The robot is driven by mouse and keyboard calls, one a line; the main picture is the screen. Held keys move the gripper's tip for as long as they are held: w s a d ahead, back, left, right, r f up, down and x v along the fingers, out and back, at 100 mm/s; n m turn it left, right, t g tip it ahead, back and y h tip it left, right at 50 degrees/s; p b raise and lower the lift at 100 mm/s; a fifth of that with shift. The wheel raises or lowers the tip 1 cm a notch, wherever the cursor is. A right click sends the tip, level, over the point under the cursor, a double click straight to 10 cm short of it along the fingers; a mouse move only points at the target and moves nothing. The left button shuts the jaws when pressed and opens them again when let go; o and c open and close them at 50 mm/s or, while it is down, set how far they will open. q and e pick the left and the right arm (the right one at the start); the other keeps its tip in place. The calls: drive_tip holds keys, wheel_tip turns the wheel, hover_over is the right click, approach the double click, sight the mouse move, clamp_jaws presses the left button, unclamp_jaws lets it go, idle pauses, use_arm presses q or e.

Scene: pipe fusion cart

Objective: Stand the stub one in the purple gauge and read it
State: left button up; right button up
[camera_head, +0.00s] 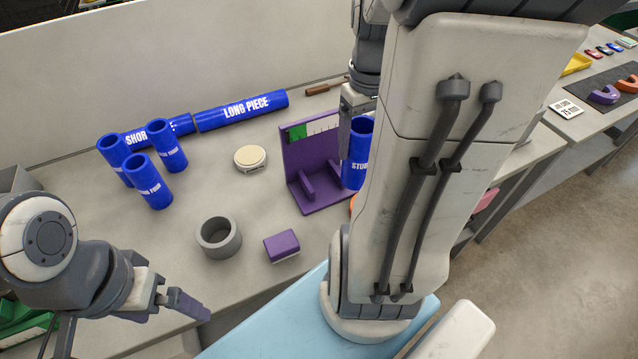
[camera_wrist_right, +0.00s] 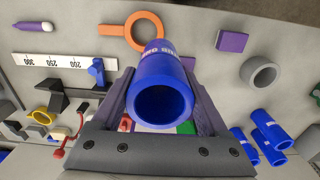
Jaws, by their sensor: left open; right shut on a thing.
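Stub one (camera_head: 355,165) is a blue tube with a partly hidden white label. My right gripper (camera_wrist_right: 162,95) is shut on it in the wrist view, where the stub's open end (camera_wrist_right: 160,105) faces the camera. In the head view the stub looks roughly upright at the right edge of the purple gauge (camera_head: 308,165), an upright plate on a base with a pale scale and a green patch. I cannot tell whether stub and gauge touch. My right arm hides part of the stub and the right gripper there. My left gripper (camera_head: 188,303) is open and empty at the lower left.
Several short blue tubes (camera_head: 150,182) stand at the left, before the lying short piece (camera_head: 180,125) and long piece (camera_head: 242,110). A round cream-topped disc (camera_head: 250,157), a grey ring (camera_head: 218,238) and a purple block (camera_head: 282,246) lie around the gauge. An orange ring (camera_wrist_right: 145,30) shows in the wrist view.

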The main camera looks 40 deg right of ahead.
drive_tip(key=w+f+p, duration=0.3)
drive_tip(key=w+f, duration=0.8)
drive_tip(key=shift+a+f, duration=0.2)
drive_tip(key=shift+f, duration=0.05)
